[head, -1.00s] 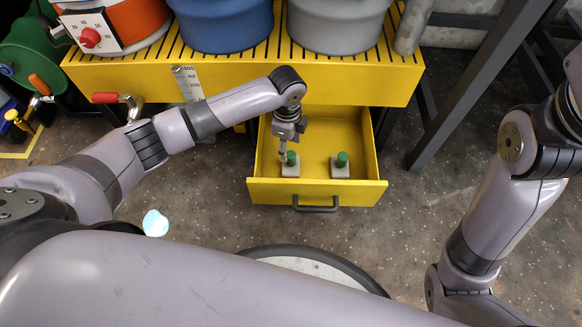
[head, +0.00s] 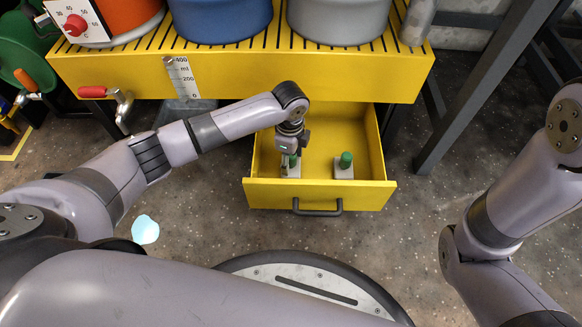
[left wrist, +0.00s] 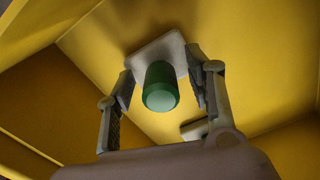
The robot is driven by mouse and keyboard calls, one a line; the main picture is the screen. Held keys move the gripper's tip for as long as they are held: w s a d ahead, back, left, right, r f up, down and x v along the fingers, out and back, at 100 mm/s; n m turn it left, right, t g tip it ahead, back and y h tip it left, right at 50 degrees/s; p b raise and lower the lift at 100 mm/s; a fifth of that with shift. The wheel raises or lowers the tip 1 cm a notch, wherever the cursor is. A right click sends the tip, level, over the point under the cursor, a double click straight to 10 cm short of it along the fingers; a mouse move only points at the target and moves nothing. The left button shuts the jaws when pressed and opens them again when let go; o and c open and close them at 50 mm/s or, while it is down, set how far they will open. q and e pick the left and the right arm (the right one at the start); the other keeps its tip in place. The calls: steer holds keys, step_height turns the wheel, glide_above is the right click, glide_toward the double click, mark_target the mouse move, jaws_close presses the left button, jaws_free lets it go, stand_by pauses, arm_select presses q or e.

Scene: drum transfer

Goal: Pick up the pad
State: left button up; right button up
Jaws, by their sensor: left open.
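Two pads, each a pale grey square plate with a green knob, stand in the open yellow drawer (head: 362,194). The left pad (head: 291,172) is partly hidden by my left gripper (head: 289,160), which points down over it. In the left wrist view, the open fingers of my left gripper (left wrist: 163,78) stand on either side of that pad's green knob (left wrist: 161,88), with gaps showing on both sides. The right pad (head: 344,167) stands apart in the drawer; a grey edge (left wrist: 194,130) shows behind a finger in the wrist view. My right gripper is out of the picture.
The drawer's walls enclose the pads, and its handle (head: 318,208) faces me. The yellow slatted bench (head: 300,72) overhangs the drawer's back and carries a blue drum (head: 222,18) and a grey drum (head: 338,20). A dark bench leg (head: 470,95) stands at the right.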

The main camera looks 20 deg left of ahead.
arm_select(q)
steer(key=shift+c, duration=0.5)
jaws_close()
